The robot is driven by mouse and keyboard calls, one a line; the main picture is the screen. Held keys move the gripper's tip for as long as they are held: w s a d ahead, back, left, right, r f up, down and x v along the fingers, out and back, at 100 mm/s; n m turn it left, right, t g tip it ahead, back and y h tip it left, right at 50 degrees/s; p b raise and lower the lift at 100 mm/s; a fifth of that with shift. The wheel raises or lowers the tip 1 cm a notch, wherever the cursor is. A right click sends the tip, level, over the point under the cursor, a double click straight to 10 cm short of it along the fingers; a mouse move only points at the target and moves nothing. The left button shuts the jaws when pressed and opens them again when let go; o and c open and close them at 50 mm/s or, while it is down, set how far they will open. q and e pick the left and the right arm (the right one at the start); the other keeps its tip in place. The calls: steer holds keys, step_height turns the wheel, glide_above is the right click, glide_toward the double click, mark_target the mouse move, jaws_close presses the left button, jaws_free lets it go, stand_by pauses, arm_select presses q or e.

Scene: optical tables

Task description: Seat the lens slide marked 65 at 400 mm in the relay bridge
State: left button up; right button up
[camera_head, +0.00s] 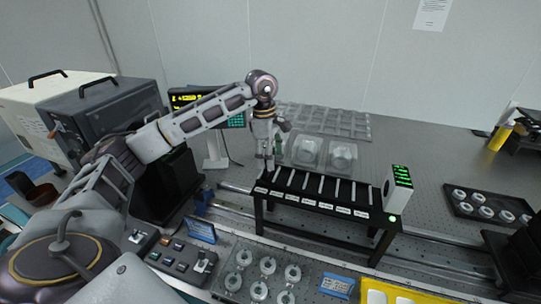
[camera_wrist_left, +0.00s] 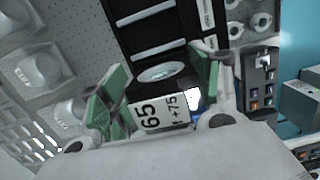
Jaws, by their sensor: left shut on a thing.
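The relay bridge (camera_head: 328,187) is a long black rack on legs, with several pale cross slots and white labels along its front. It also shows in the left wrist view (camera_wrist_left: 143,6). My left gripper (camera_head: 268,166) is over the bridge's left end, pointing down. In the left wrist view its green pads (camera_wrist_left: 160,95) are shut on the lens slide marked 65 (camera_wrist_left: 148,114), whose label also reads f+75. A round lens shows just beyond the label. I cannot tell whether the slide's lower edge is in a slot. My right gripper is out of view.
A white box with a green display (camera_head: 398,187) stands at the bridge's right end. Clear lens housings (camera_head: 308,151) are behind the bridge. Several ring mounts (camera_head: 268,265) are in front. A dark tray of round parts (camera_head: 487,205) lies at right.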

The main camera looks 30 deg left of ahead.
arm_select(q)
steer(key=shift+f, duration=0.15)
stand_by(0.7)
steer(key=o, duration=1.2)
steer(key=shift+o, duration=0.6)
steer(key=shift+r, duration=0.35)
steer(key=shift+r, duration=0.2)
steer(key=shift+r+p, duration=0.1)
steer(key=shift+p, duration=0.2)
